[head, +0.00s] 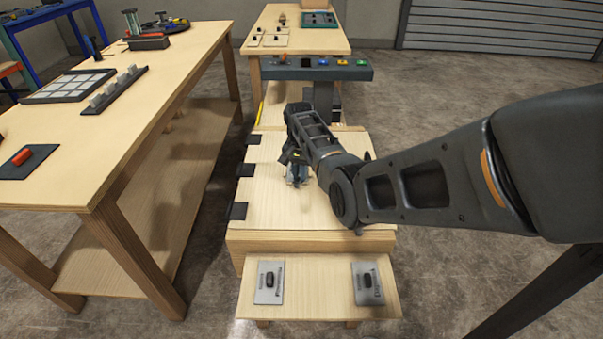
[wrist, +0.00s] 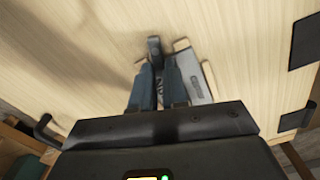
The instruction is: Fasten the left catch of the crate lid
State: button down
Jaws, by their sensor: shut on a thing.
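The pale wooden crate lid (head: 262,205) lies flat below my arm, with black plates (head: 245,170) along its left edge. My gripper (head: 297,178) points down over the middle of the lid. In the wrist view, the two blue fingers of my gripper (wrist: 156,78) are close together around a small dark knob (wrist: 154,46). A grey plate with markings (wrist: 197,78) lies beside the fingers, between pale wooden pieces. The fingers partly hide it, and I cannot tell whether the knob belongs to it. Which part is the left catch is not clear.
A low wooden step (head: 318,290) in front carries two grey plates with black knobs, one left (head: 270,282) and one right (head: 367,284). A long workbench (head: 110,130) stands at left. A dark console with coloured buttons (head: 318,69) stands behind the crate.

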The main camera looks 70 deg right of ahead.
jog(key=shift+w+a+n, duration=0.1)
jog(key=shift+w+n, duration=0.1)
jog(key=shift+n, duration=0.6)
jog(key=shift+w+a+n, duration=0.1)
jog(key=shift+w+n, duration=0.1)
jog(key=shift+n, duration=0.9)
jog(key=c, duration=1.1)
grip_release()
jog(key=shift+c, duration=0.2)
notch_tip(320, 180, up, 8)
jog(key=shift+p, duration=0.3)
jog(key=shift+f, duration=0.1)
